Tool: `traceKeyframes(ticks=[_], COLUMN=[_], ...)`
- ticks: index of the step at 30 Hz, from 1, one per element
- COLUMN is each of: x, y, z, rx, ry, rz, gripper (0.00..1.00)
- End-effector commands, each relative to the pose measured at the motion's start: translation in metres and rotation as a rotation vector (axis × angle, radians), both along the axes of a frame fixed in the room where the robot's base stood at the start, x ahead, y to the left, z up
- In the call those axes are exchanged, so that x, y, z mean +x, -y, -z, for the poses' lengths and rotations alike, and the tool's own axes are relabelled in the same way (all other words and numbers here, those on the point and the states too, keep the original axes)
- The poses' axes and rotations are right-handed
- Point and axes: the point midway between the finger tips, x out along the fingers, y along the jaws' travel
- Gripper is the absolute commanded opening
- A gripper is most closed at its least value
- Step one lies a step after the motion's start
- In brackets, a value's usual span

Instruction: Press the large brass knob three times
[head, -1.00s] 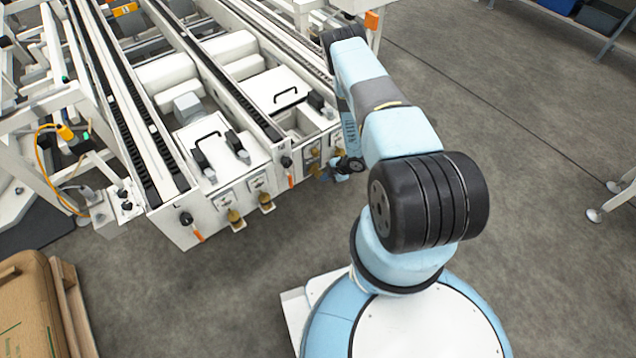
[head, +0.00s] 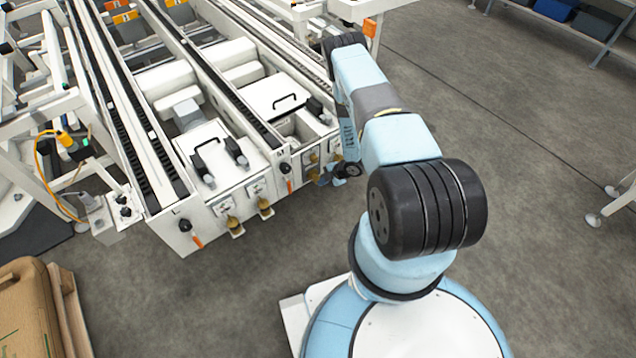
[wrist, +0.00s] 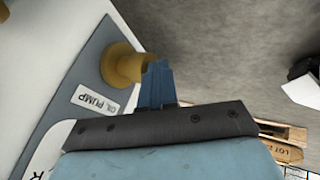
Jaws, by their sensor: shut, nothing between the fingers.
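A large brass knob (wrist: 122,64) sticks out from a grey plate with a white "OIL PUMP" label (wrist: 95,99) in the wrist view. My gripper (wrist: 158,68) is shut and empty, its blue fingertips just right of the knob. The fingertips overlap the knob's right edge in the picture; I cannot tell whether they touch. In the head view my gripper (head: 325,179) is low beside the right-hand end panel, where its brass knobs (head: 313,174) are partly hidden by the arm's end.
The white conveyor machine (head: 235,180) has two more brass knobs (head: 235,227) low on its left end panel, with orange-handled switches (head: 197,241) nearby. Grey floor (head: 510,130) to the right is open.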

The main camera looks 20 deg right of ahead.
Motion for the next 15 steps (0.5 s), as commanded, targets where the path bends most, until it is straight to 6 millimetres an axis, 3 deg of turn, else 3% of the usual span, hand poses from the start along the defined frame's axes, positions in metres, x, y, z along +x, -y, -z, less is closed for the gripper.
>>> traceKeyframes(ticks=[4, 15], x=[-0.019, -0.041], y=[0.007, 0.042], z=[0.001, -0.056], rx=[0.002, -0.001], ry=[-0.004, -0.002], rz=[0.002, -0.001], gripper=[0.0, 0.0])
